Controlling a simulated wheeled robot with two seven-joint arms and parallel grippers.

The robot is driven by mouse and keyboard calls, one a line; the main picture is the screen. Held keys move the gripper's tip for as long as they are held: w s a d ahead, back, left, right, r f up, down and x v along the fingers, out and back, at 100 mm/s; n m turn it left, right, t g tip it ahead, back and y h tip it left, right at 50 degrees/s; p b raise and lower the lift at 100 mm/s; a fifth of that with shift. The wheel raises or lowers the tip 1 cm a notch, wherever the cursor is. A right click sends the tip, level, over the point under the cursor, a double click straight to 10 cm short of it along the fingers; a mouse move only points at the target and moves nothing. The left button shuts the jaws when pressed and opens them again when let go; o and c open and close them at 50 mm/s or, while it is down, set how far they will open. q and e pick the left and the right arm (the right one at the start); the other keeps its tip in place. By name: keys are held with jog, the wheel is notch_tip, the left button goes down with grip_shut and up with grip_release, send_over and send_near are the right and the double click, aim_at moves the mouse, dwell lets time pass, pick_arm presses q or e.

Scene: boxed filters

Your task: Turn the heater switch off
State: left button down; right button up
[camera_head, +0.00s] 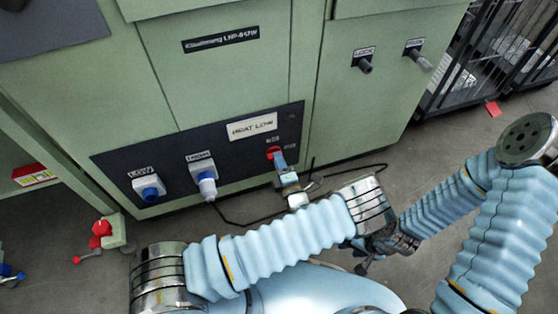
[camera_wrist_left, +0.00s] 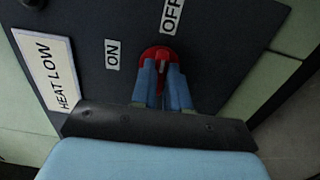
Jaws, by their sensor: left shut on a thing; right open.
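The heater switch is a red round knob (camera_head: 273,152) on the dark panel, below the HEAT LOW label (camera_head: 252,126). In the left wrist view the red knob (camera_wrist_left: 158,53) sits between an ON label (camera_wrist_left: 112,53) at its left and an OFF label (camera_wrist_left: 172,14) above it. My left gripper (camera_wrist_left: 162,72) is shut on the knob, its two blue fingers on either side of it. The fingers hide part of the knob, and its exact setting is hard to read. My right gripper (camera_head: 364,265) is open and low, away from the panel, partly behind my left arm.
The dark panel (camera_head: 120,160) also carries a blue plug (camera_head: 149,188) and a white-and-blue plug (camera_head: 207,185). Two dark knobs (camera_head: 364,65) are on the green cabinet (camera_head: 220,75). A black cable lies on the floor. A wire cage (camera_head: 450,85) stands at the right.

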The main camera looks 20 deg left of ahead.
pick_arm(q)
jog(key=shift+m, duration=0.3)
jog(key=c, duration=1.1)
grip_release()
jog(key=v, duration=1.4)
jog(key=shift+a, duration=0.1)
